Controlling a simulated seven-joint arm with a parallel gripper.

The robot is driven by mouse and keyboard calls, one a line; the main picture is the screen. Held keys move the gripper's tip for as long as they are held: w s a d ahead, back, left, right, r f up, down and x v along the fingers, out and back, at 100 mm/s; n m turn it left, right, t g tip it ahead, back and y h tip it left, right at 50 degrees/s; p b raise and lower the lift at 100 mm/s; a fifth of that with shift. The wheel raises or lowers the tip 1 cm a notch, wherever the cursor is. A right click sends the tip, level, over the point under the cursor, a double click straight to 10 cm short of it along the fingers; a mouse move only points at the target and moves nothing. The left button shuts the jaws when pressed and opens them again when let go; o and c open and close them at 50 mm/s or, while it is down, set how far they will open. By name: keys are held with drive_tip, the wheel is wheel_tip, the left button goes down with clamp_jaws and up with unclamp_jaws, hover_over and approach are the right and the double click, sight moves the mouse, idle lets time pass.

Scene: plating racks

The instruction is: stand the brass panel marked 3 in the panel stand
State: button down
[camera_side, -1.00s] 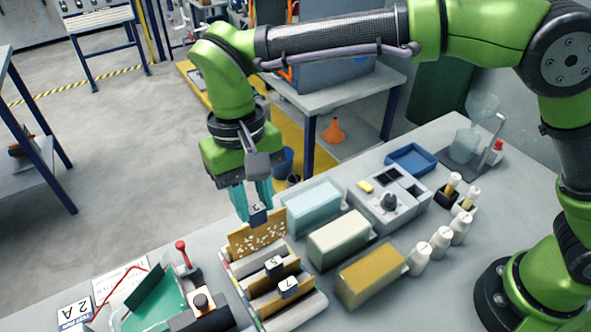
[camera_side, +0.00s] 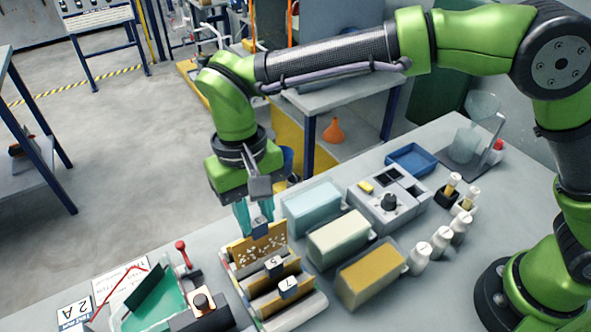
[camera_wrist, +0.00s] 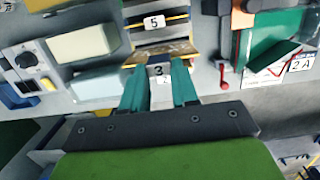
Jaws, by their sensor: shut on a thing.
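The brass panel marked 3 (camera_side: 262,248) is upright, its dark tag between the fingers of my gripper (camera_side: 256,222). My gripper is shut on that tag. The panel is at the far end of the pale panel stand (camera_side: 309,308), its lower edge low among the stand's slots; I cannot tell whether it is fully seated. Panels marked 5 (camera_side: 274,266) and 7 (camera_side: 288,284) stand nearer in the same stand. In the wrist view the 3 tag (camera_wrist: 158,71) shows between the teal fingers (camera_wrist: 160,92), with the 5 tag (camera_wrist: 154,22) beyond.
Several rectangular tanks stand right of the stand, including a pale blue one (camera_side: 312,208) close to my gripper and a yellow-topped one (camera_side: 370,275). Left are a red-knobbed lever (camera_side: 183,252) and a green tray (camera_side: 150,312). A control box (camera_side: 388,198) and white bottles stand farther right.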

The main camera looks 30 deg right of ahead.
sight(261, 250)
drive_tip(key=shift+f, duration=2.65)
drive_tip(key=shift+f, duration=0.1)
drive_tip(key=c, duration=0.8)
unclamp_jaws()
drive_tip(key=r, duration=0.5)
drive_tip(key=w+r, duration=0.1)
drive_tip(key=r, duration=0.5)
drive_tip(key=w+r, duration=0.1)
drive_tip(key=r, duration=0.4)
drive_tip(key=shift+w+r, duration=0.15)
drive_tip(key=shift+r, duration=0.25)
